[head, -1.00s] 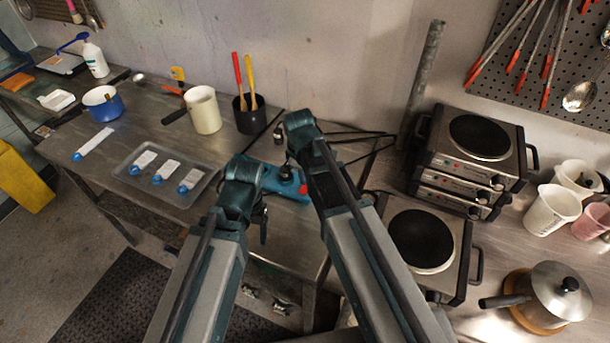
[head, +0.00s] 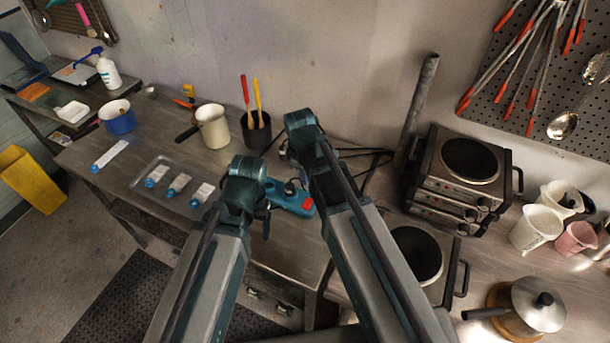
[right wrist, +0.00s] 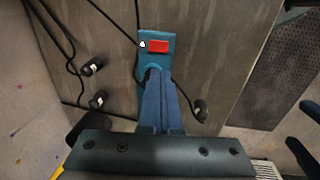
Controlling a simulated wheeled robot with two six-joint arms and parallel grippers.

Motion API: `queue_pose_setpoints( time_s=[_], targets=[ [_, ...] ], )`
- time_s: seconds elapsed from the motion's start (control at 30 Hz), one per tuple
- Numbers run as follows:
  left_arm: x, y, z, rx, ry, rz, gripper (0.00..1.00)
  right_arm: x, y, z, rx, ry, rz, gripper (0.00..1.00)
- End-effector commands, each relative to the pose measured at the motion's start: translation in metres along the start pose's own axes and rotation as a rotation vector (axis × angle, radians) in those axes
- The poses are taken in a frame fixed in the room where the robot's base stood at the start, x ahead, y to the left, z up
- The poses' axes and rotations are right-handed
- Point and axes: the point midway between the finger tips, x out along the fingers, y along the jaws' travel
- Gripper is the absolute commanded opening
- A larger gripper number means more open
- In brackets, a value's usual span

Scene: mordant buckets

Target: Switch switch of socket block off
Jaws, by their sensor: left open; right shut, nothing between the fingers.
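The socket block (head: 287,198) is a blue bar on the metal table, with a red switch (head: 307,206) at its right end. In the right wrist view the block's switch end (right wrist: 150,62) and the red switch (right wrist: 159,47) show just beyond my fingers. My right gripper (right wrist: 156,74) is shut and empty, its blue fingers over the block and hiding part of it. I cannot tell whether they touch it. My left gripper (head: 267,219) is mostly hidden behind its own wrist, left of the block, and is open. Which way the switch is tipped is too small to tell.
Black cables and plugs (right wrist: 93,66) lie around the block. A dark pot with utensils (head: 257,135) and a cream mug (head: 213,130) stand behind. Stacked hotplates (head: 455,185) stand right.

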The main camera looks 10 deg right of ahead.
Motion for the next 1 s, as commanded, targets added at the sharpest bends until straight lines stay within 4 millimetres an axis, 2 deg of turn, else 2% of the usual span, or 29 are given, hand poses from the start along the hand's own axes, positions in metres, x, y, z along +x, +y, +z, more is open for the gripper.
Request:
queue_pose_setpoints(
  time_s=[0.1, 0.23, 0.63, 0.77, 1.0],
  targets=[
    [0.0, 0.0, 0.0, 0.0, 0.0, 0.0, 0.76, 0.0, 0.002, 0.0, 0.0, 0.0, 0.0, 0.0],
    [-0.002, 0.0, 0.0, 0.0, 0.0, 0.0, 0.76, 0.0, 0.017, 0.001, 0.001, 0.0, 0.002, 0.0],
    [0.003, 0.0, 0.0, 0.001, 0.0, 0.0, 0.76, 0.005, 0.015, 0.002, 0.0, 0.0, 0.002, 0.0],
    [0.012, 0.001, -0.001, 0.002, 0.0, 0.0, 0.76, 0.013, 0.015, 0.001, 0.0, 0.0, 0.002, 0.0],
    [0.04, 0.004, -0.002, 0.007, 0.0, -0.001, 0.76, 0.042, 0.015, 0.001, 0.0, 0.0, 0.002, 0.0]
  ],
)
